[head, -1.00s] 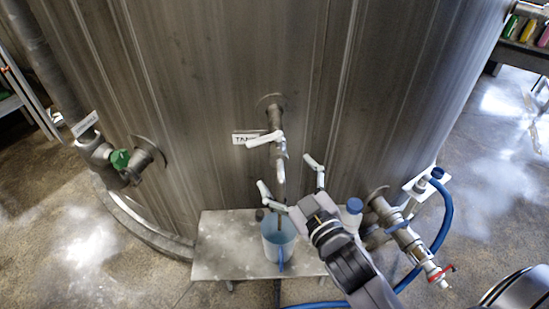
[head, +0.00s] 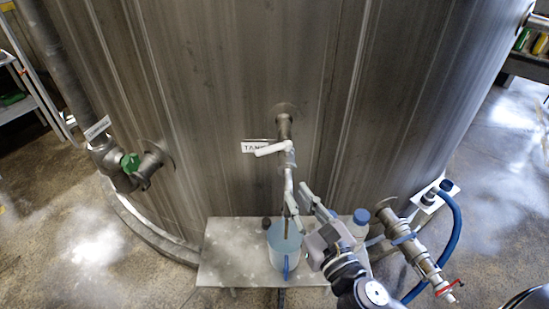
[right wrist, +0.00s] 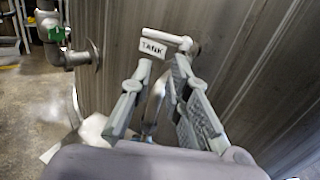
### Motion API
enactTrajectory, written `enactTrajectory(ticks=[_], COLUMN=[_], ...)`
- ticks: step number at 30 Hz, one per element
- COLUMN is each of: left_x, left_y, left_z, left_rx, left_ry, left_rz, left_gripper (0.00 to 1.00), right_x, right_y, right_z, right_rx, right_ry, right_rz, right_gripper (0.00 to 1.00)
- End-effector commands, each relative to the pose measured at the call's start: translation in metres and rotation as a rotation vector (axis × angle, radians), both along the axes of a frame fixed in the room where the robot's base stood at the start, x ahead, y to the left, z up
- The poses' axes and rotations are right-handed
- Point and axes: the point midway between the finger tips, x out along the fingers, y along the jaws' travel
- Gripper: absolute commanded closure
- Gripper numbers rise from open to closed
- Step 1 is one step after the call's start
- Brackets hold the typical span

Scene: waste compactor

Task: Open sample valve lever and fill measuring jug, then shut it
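The sample valve's white lever (head: 272,149) sticks out to the left at the TANK label (head: 257,146). Its spout (head: 288,180) points down. The measuring jug (head: 285,258), pale blue with a blue handle, stands upright on the metal shelf below the spout. A thin brownish streak (head: 287,228) shows above the jug's mouth; I cannot tell if it is liquid. My right gripper (head: 298,192) is open and empty, beside the spout and below the lever. In the right wrist view its fingers (right wrist: 157,90) are apart, with the lever (right wrist: 168,37) beyond them. My left gripper is out of view.
The metal shelf (head: 222,245) also holds a blue-capped bottle (head: 359,222) on the right and a small dark item (head: 266,222). A green-handled valve (head: 130,162) is at left. A side pipe with a red handle (head: 446,287) and a blue hose (head: 455,230) are at right.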

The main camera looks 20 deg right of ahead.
Motion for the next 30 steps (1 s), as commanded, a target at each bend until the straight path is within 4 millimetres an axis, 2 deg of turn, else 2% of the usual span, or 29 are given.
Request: enactTrajectory(ticks=[6,12,18,24,30], left_x=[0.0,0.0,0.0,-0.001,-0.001], left_y=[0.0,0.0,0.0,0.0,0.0], left_z=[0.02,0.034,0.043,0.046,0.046], left_rx=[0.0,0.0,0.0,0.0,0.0], left_ry=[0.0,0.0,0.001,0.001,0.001], left_rz=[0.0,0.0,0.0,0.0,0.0], left_gripper=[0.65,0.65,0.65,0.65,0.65], right_x=[0.042,0.085,0.116,0.129,0.13], right_y=[0.004,0.008,0.011,0.012,0.013], right_z=[0.006,0.005,0.003,0.001,0.0], right_rx=[0.003,0.005,0.006,0.006,0.006], right_ry=[-0.003,-0.002,0.001,0.002,0.002], right_rz=[-0.003,-0.002,-0.002,-0.001,0.0], right_gripper=[1.0,1.0,1.0,1.0,1.0])
